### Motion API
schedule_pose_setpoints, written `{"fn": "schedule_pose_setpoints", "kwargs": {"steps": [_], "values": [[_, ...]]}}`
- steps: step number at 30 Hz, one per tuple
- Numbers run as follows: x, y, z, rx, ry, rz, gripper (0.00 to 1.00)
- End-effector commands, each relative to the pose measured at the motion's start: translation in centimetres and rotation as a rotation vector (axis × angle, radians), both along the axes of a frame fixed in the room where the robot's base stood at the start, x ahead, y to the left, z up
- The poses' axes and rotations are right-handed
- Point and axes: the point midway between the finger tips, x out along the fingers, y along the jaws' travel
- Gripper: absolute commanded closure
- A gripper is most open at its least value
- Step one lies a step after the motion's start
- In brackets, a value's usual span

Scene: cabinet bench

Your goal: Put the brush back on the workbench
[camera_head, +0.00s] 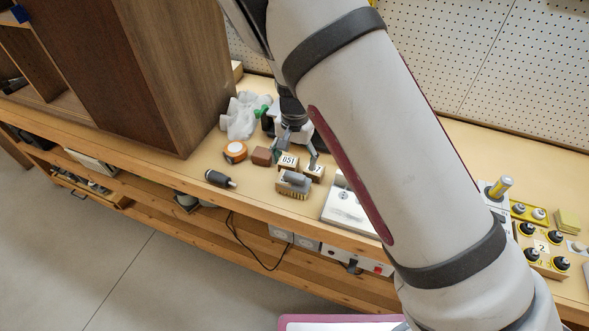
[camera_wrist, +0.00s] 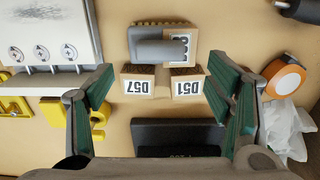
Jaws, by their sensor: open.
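The brush (camera_head: 293,184) has a grey handle on top and tan bristles below. It rests on the wooden workbench (camera_head: 240,187) near the front edge. In the head view my gripper (camera_head: 298,150) is over the bench just behind the brush; my arm hides part of the bench.
An orange tape roll (camera_head: 235,152), a brown block (camera_head: 262,157) and a black-handled tool (camera_head: 219,179) lie to the left. A crumpled white bag (camera_head: 240,115) lies behind. A white box (camera_head: 346,208) stands right of the brush. A wooden cabinet (camera_head: 175,70) stands at left.

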Motion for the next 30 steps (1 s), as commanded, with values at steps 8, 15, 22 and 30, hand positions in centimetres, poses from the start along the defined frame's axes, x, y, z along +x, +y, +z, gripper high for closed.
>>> {"fn": "schedule_pose_setpoints", "kwargs": {"steps": [8,15,22,30], "values": [[0.0,0.1,4.1,0.002,-0.001,0.001,0.27],[0.0,0.0,4.8,-0.001,0.000,-0.001,0.27],[-0.4,-1.1,7.3,0.038,-0.005,-0.002,0.27],[-3.7,-5.4,16.7,0.163,-0.053,0.041,0.27]]}}
